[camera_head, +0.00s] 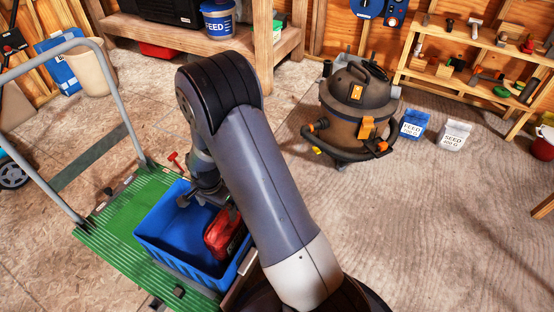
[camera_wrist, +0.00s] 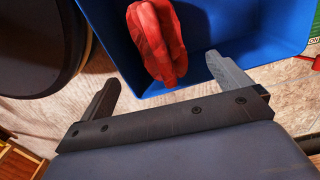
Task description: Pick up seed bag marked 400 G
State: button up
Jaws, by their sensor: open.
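The seed bag (camera_head: 454,134), white with a label that reads SEED 400 G, stands on the floor at the right in the head view, beside the shop vacuum and a blue feed bag. It does not show in the wrist view. My gripper (camera_head: 203,194) is over the blue bin at the left in the head view, far from the seed bag and partly hidden by my arm. In the wrist view its two fingers (camera_wrist: 163,72) are spread apart with nothing between them.
The blue bin (camera_head: 165,249) holds a red item (camera_head: 222,236) and sits on a green platform cart (camera_head: 117,215). A shop vacuum (camera_head: 352,110) stands left of the blue feed bag (camera_head: 413,124). Shelves (camera_head: 480,62) stand behind. The floor in front of the bags is clear.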

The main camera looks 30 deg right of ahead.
aim_at(452, 134)
jog(key=z, duration=2.25)
